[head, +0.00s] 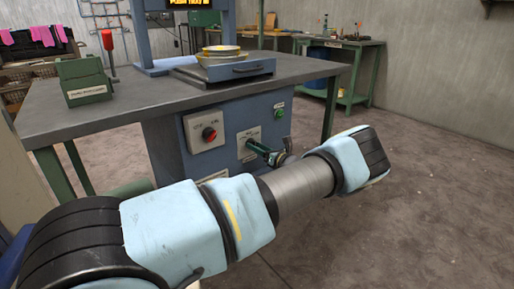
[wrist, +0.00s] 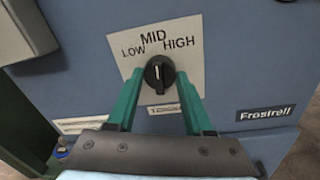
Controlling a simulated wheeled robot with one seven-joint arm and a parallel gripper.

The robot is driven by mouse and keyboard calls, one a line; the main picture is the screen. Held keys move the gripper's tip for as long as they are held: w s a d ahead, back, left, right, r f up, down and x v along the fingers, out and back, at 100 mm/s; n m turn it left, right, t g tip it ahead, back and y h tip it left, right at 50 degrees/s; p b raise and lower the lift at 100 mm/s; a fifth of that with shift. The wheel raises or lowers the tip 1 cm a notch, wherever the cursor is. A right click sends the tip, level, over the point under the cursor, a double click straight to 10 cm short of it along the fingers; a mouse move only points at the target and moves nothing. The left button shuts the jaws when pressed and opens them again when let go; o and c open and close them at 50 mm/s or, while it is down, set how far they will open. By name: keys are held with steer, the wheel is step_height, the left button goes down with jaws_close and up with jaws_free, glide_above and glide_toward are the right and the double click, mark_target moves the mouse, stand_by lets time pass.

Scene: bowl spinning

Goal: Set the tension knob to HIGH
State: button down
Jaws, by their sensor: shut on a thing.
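The tension knob (wrist: 159,70) is round and black with a pale pointer line, on a pale plate (wrist: 118,48) marked LOW, MID and HIGH. The pointer stands about upright, toward MID. HIGH is printed at the upper right of the knob. My gripper (wrist: 160,82) has its two green fingers on either side of the knob and is shut on it. In the head view, my gripper (head: 258,149) reaches the plate (head: 246,135) on the blue cabinet front, and the knob itself is hidden behind the fingers.
A green button (head: 279,112) sits at the upper right. The grey table top (head: 130,105) overhangs the cabinet and carries a yellow-rimmed bowl (head: 221,51). The floor at the right is clear.

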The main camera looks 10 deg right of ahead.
steer(key=shift+f+m+t+p, duration=0.15)
steer(key=shift+m+t+p, duration=0.25)
steer(key=shift+m, duration=3.6)
steer(key=shift+c, duration=1.5)
jaws_free()
steer(key=v, duration=1)
steer(key=shift+s, duration=0.4)
steer(key=shift+d, duration=0.15)
